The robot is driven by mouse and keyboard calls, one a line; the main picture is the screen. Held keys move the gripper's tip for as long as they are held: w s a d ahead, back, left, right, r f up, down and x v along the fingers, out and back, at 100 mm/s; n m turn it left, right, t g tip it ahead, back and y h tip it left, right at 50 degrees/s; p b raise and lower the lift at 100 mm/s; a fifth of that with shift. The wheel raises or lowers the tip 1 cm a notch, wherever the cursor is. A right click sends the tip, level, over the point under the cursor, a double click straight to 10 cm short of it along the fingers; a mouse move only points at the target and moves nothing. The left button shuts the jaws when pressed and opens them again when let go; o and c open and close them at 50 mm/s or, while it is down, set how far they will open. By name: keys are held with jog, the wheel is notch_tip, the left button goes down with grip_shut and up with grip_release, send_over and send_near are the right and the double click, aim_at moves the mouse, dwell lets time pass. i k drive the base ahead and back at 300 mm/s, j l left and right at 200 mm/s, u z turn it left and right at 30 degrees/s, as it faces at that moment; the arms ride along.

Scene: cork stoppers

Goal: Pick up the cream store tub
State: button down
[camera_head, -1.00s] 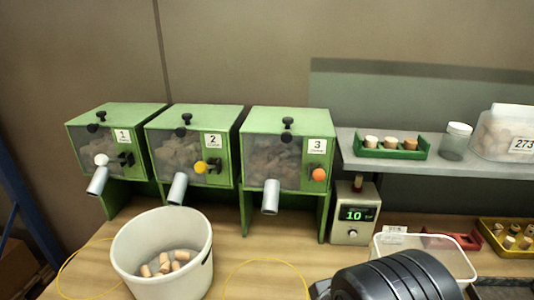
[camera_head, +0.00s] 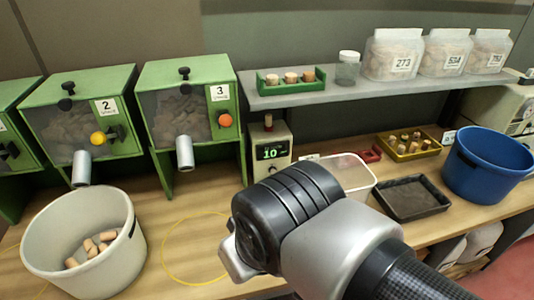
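The cream tub (camera_head: 129,262) stands on the bench at the lower left, below the green dispensers. It is upright and open at the top, with several corks (camera_head: 92,247) lying in it. My arm reaches in from the lower right, and its dark and silver wrist fills the middle front. My gripper shows only in part at the wrist's left end (camera_head: 238,262), to the right of the tub and apart from it. Its fingertips are hidden, so I cannot tell whether it is open.
Green dispensers 2 (camera_head: 117,82) and 3 (camera_head: 205,75) stand behind the tub with spouts. A yellow ring (camera_head: 166,262) marks clear bench between tub and wrist. A clear bin (camera_head: 359,178), black tray (camera_head: 411,197), yellow tray (camera_head: 409,145) and blue tub (camera_head: 489,168) stand to the right.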

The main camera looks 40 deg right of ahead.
aim_at(89, 243)
jog(key=l+z, duration=0.1)
jog(key=z, duration=0.3)
jog(key=k+l+z, duration=0.1)
jog(key=z, duration=0.3)
jog(key=l+z, duration=0.1)
jog(key=z, duration=0.35)
jog(key=k+l+u, duration=0.1)
jog(key=u, duration=1.85)
jog(key=j+z, duration=0.2)
jog(key=z, duration=0.3)
jog(key=i+j+z, duration=0.1)
jog(key=j+z, duration=0.15)
jog(key=z, duration=0.2)
jog(key=j+z, duration=0.2)
jog(key=z, duration=0.3)
jog(key=j+z, duration=0.25)
jog(key=z, duration=0.2)
jog(key=k+j+z, duration=0.1)
jog(key=j, duration=0.3)
jog(key=k+j+z, duration=0.1)
jog(key=j, duration=0.3)
jog(key=k+j+z, duration=0.1)
jog(key=j, duration=0.3)
jog(key=k+j+z, duration=0.1)
jog(key=j, duration=0.25)
jog(key=k+j+z, duration=0.1)
jog(key=k+j, duration=0.15)
jog(key=k+j+z, duration=0.1)
jog(key=j, duration=0.35)
jog(key=k, duration=0.05)
